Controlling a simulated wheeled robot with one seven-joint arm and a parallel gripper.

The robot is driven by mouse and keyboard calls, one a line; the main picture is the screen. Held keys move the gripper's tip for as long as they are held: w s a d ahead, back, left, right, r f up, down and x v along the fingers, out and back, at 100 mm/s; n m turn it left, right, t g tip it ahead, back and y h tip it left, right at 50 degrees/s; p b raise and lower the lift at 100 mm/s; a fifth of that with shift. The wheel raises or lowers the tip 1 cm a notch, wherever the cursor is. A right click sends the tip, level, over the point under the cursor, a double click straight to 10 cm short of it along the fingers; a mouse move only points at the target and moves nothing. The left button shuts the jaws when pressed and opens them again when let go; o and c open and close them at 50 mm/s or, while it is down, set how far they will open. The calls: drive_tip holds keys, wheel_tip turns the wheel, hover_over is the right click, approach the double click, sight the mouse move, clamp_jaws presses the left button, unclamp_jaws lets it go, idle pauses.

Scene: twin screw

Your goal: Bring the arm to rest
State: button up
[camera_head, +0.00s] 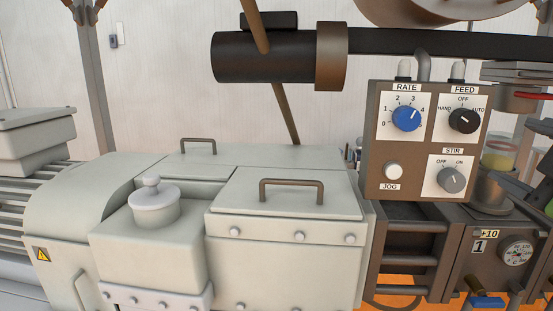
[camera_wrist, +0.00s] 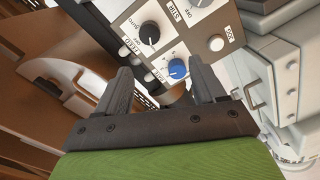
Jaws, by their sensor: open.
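My gripper (camera_wrist: 162,74) is open, its two dark fingers spread apart with nothing seen between them in the wrist view. Its green body fills the bottom of that view. Beyond the fingers is the control panel (camera_head: 424,172), which also shows in the wrist view (camera_wrist: 200,22), upside down. At the right edge of the head view, dark finger parts and a bit of green of my gripper (camera_head: 534,145) show, cut off by the frame. They are to the right of the panel. The rest of my arm is out of view.
The panel has a blue RATE knob (camera_head: 406,118), a black FEED knob (camera_head: 463,121), a grey STIR knob (camera_head: 452,180) and a JOG button (camera_head: 393,171). A dark horizontal barrel (camera_head: 262,58) runs above. Pale machine housings (camera_head: 285,200) fill the left and middle. A gauge (camera_head: 516,251) is below right.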

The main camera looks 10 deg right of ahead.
drive_tip(key=w+a+f+m+g+y+p, duration=0.35)
drive_tip(key=w+a+f, duration=0.2)
drive_tip(key=a, duration=0.35)
drive_tip(key=s+a+f+m+g+y+p, duration=0.2)
drive_tip(key=s+a+f+m+g, duration=0.15)
drive_tip(key=a+f, duration=0.65)
drive_tip(key=s+a+f+m+g+p, duration=0.1)
drive_tip(key=s+a+f+m+g, duration=0.1)
drive_tip(key=s+f, duration=0.6)
wheel_tip(320, 180, down, 2)
drive_tip(key=shift+s+f+m+g+h+p, duration=0.15)
drive_tip(key=shift+m+g+h+p, duration=0.25)
drive_tip(key=shift+g, duration=0.8)
